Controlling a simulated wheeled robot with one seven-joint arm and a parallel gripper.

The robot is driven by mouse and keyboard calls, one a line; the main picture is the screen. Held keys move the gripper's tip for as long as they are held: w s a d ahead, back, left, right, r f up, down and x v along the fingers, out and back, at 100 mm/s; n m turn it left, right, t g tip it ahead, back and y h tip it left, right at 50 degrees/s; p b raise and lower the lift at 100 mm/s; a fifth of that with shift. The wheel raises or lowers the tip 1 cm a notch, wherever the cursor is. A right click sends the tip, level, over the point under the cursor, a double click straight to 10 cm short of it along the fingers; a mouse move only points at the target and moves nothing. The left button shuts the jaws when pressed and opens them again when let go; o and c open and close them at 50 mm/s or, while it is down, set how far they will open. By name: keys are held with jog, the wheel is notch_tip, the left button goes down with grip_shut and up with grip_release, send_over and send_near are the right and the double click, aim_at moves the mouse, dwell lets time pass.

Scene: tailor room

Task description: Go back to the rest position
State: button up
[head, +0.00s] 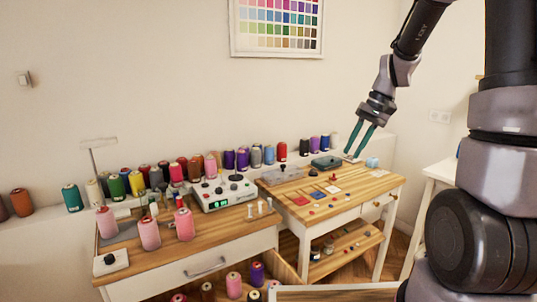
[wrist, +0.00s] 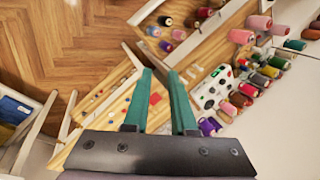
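My gripper (head: 359,139) is raised on the right side of the head view, above the far right end of the small wooden table (head: 372,187). Its two teal fingers point down and stand apart, with nothing between them. In the wrist view the gripper (wrist: 160,75) also shows its fingers apart and empty, with the tables and floor well below. My arm reaches down from the upper right of the head view.
A left table (head: 142,270) holds pink spools (head: 149,233) and a white control box (head: 223,192). Several coloured spools line the ledge behind. A dark green container (head: 326,162) and small coloured pieces lie on the right table. Wooden floor (wrist: 75,40) is open beside the tables.

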jog(key=s+r+m+t+h, duration=0.2)
jog(key=s+r+t, duration=0.5)
jog(key=s+r, duration=0.8)
jog(key=shift+s+d+r, duration=0.25)
jog(key=shift+s+r, duration=0.1)
jog(key=shift+s, duration=0.75)
